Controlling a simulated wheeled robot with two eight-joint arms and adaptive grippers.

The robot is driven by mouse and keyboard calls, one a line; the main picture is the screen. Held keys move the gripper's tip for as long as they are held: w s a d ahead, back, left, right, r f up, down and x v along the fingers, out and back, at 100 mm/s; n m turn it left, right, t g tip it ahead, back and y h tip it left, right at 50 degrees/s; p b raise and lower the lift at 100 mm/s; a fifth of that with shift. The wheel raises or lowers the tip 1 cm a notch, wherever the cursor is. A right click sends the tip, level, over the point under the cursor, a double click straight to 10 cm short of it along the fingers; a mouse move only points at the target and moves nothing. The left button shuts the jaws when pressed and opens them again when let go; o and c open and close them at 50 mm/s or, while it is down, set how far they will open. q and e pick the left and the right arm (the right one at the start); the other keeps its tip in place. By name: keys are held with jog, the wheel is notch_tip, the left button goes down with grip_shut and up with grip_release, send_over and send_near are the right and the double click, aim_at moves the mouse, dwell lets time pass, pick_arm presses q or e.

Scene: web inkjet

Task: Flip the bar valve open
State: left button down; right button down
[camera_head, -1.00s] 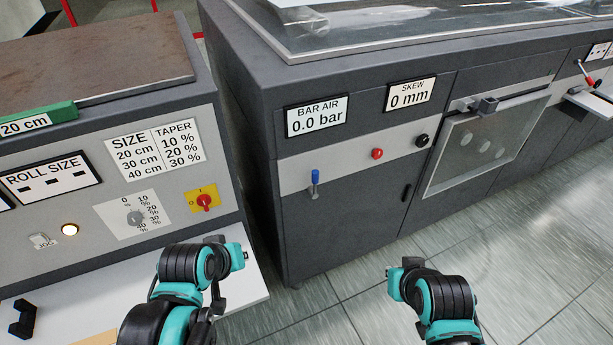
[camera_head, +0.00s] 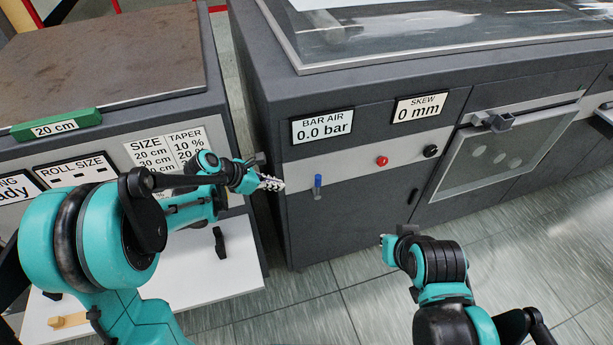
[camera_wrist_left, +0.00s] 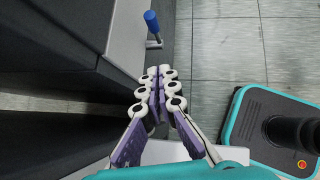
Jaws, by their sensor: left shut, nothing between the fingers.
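The bar valve (camera_head: 318,183) has a blue-tipped handle that stands upright on the light grey band of the dark cabinet, below the BAR AIR display (camera_head: 322,127), which reads 0.0 bar. My left gripper (camera_head: 279,184) is shut and empty, a short way left of the valve and apart from it. In the left wrist view the blue handle (camera_wrist_left: 152,21) shows beyond my closed fingertips (camera_wrist_left: 163,72), at the top and slightly left. My right arm (camera_head: 440,265) is at lower right; its fingers are not clearly visible in the head view.
A red button (camera_head: 382,161) and a black knob (camera_head: 430,151) sit right of the valve on the same band. The left machine has a green 20 cm block (camera_head: 56,124) and a white shelf (camera_head: 235,270). The tiled floor (camera_head: 350,290) before the cabinet is clear.

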pick_arm(q)
jog(key=shift+w+f, duration=0.1)
jog(key=shift+w, duration=0.05)
jog(key=b, duration=0.3)
send_near(317, 185)
notch_tip(317, 185, down, 4)
jog(key=a, duration=0.1)
jog(key=w+d, duration=0.1)
jog(key=w+d+b, duration=0.1)
jog(key=d, duration=0.1)
jog(key=shift+w+d+f, duration=0.2)
jog(key=shift+w+d, duration=0.15)
